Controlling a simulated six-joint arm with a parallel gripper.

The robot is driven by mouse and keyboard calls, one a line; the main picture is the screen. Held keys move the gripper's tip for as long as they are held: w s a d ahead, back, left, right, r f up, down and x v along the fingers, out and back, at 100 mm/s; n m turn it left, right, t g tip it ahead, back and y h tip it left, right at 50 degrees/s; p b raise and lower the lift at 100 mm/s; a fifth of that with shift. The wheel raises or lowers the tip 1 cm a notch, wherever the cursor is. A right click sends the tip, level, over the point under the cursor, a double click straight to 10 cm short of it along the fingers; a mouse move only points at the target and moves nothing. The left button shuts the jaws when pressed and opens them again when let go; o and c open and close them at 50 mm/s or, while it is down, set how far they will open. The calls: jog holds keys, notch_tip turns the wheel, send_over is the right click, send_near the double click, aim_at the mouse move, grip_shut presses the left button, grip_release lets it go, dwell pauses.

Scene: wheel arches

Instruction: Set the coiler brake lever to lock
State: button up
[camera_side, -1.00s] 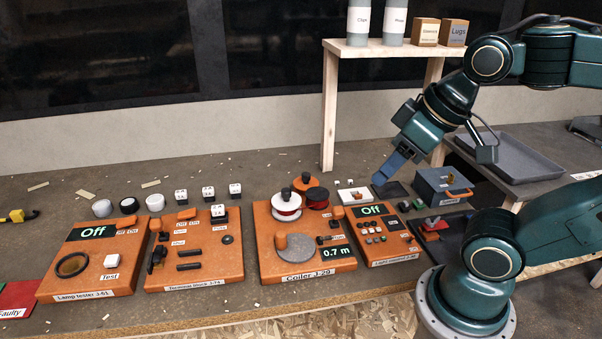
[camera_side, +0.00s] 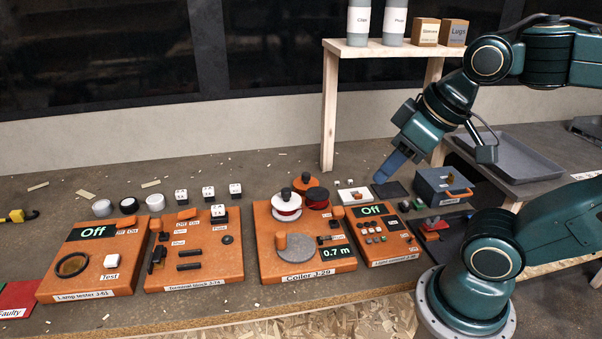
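The coiler (camera_side: 318,262) is an orange box labelled "Coiler J-29" with a display (camera_side: 336,252) reading 0.7 m. A grey disc (camera_side: 297,249) lies on its top, with a small orange upright piece (camera_side: 280,240) at the disc's left edge. I cannot tell whether that piece is the brake lever, and no lock marking is readable. Spools (camera_side: 287,207) with black knobs stand at the coiler's back. My gripper (camera_side: 382,178) points down and left, to the right of and behind the coiler, apart from it. Its blue fingers overlap from this side, so their opening is unclear.
An orange panel (camera_side: 385,240) with an "Off" display stands right of the coiler. The terminal block (camera_side: 205,268) and lamp tester (camera_side: 100,275) stand left. A wooden shelf (camera_side: 330,110) rises behind. A blue-grey box (camera_side: 440,188) sits right of my gripper.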

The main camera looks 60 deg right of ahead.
grip_shut()
jog(key=w+d+f+n+g, duration=0.2)
jog(key=w+f+n, duration=0.2)
jog(key=n, duration=0.9)
jog(key=w+d+f+n+g, duration=0.3)
jog(key=f+n, duration=0.6)
jog(key=n, duration=0.5)
jog(key=shift+w, duration=0.8)
